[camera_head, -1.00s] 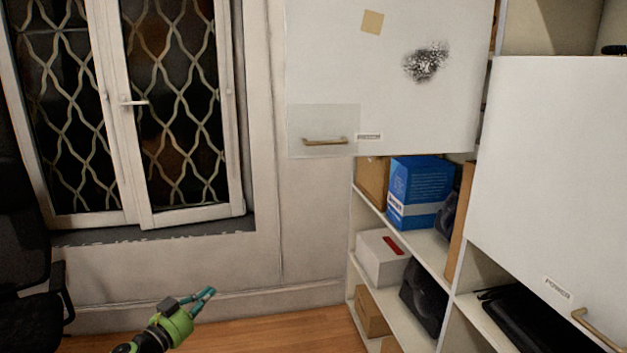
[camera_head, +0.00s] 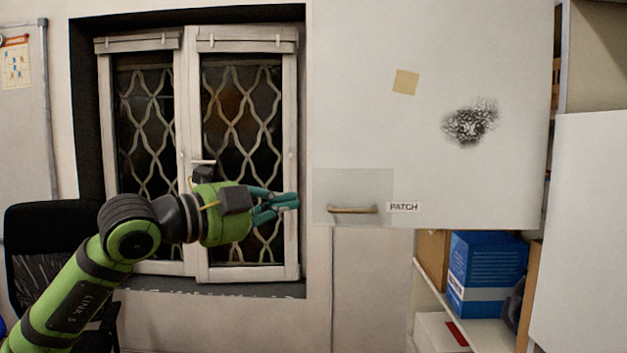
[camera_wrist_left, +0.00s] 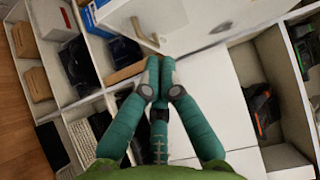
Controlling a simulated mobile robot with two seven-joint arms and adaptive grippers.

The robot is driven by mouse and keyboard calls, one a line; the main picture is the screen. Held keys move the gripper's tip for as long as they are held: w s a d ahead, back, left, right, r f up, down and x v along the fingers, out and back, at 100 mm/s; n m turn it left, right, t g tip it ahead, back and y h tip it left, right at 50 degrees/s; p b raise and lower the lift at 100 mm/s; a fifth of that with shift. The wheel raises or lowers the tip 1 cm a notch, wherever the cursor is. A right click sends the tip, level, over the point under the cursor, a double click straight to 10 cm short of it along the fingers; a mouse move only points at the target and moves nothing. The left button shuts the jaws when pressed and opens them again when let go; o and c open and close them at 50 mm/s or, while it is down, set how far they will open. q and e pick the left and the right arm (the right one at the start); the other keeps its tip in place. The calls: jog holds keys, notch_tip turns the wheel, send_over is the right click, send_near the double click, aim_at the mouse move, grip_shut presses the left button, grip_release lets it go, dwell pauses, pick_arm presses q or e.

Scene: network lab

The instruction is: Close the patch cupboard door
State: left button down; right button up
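The patch cupboard door (camera_head: 430,120) is a white panel standing open, out from the shelf unit. It bears a tan square, a dark speckled patch and a PATCH label (camera_head: 404,207). Its brass handle (camera_head: 352,210) is at the lower left corner. My left gripper (camera_head: 290,202) is raised just left of the door's free edge in the head view, pointing right, with its teal fingers together and nothing between them. In the left wrist view the fingertips (camera_wrist_left: 154,75) meet below the handle (camera_wrist_left: 145,34), apart from it in the picture. My right gripper is not in view.
The shelf unit holds a blue box (camera_head: 486,272) and a white box (camera_head: 441,332) below the door. Another white door (camera_head: 585,220) stands at the right. A barred window (camera_head: 195,150) is behind my left arm, with a black chair (camera_head: 45,235) at left.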

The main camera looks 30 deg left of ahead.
aim_at(331, 191)
pick_arm(q)
jog(key=shift+w+a+p, duration=0.1)
jog(key=shift+w+p, duration=3.2)
jog(key=shift+w, duration=1)
jog(key=shift+w, duration=0.1)
